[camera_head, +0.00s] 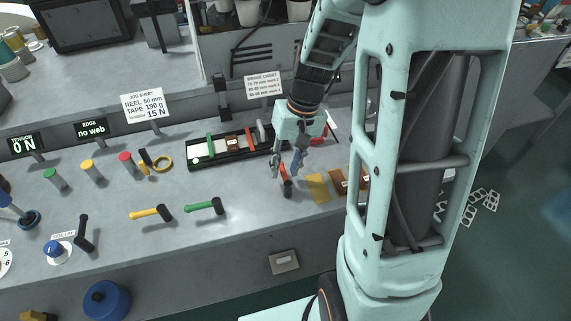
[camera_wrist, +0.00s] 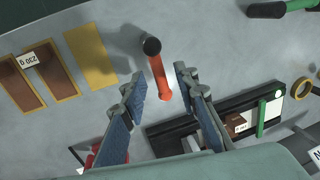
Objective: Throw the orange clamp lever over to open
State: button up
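The orange clamp lever (camera_head: 284,173) stands on the bench below my gripper (camera_head: 286,166), with its black pivot (camera_head: 288,189) at the near end. In the wrist view the orange lever (camera_wrist: 160,79) runs from the black round pivot (camera_wrist: 151,46) down between the two blue-padded fingers of my gripper (camera_wrist: 159,77). The fingers are apart, with a visible gap on each side of the lever. I cannot tell how far above the lever the fingertips are. In the head view the fingers partly hide the lever.
A green lever (camera_head: 203,206) and a yellow lever (camera_head: 147,213) lie to the left. A black rail fixture (camera_head: 212,160) is behind. A yellow pad (camera_head: 317,188) and brown framed plates (camera_head: 340,181) lie close on the right. Bare bench lies in front of the lever.

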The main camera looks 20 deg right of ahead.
grip_shut()
jog(key=shift+w+a+n, duration=0.1)
jog(key=shift+n, duration=0.2)
jog(key=n, duration=0.1)
jog(key=a+n, duration=0.1)
jog(key=shift+n+g+b, duration=0.3)
jog(key=shift+n+b, duration=0.1)
jog(key=n, duration=0.1)
jog(key=a+n, duration=0.1)
jog(key=n, duration=0.2)
jog(key=shift+s+a+n+g, duration=0.2)
jog(key=shift+s+n+g, duration=0.1)
jog(key=shift+g, duration=0.1)
jog(key=n, duration=0.1)
jog(key=s+a+n+h, duration=0.1)
jog(key=n, duration=0.1)
jog(key=n+p, duration=0.1)
jog(key=n, duration=0.1)
jog(key=shift+s+a+r+g, duration=0.15)
jog(key=shift+g, duration=0.15)
jog(key=shift+s+a+n+h+p, duration=0.1)
jog(key=shift+s+n+h+p, duration=0.15)
jog(key=shift+n, duration=0.6)
jog(key=shift+s+a+n+h+p, duration=0.15)
jog(key=shift+s+n+p, duration=0.15)
jog(key=shift+n, duration=0.5)
jog(key=shift+s+a+n+h+p, duration=0.1)
jog(key=shift+s+n+h+p, duration=0.15)
jog(key=shift+n, duration=0.6)
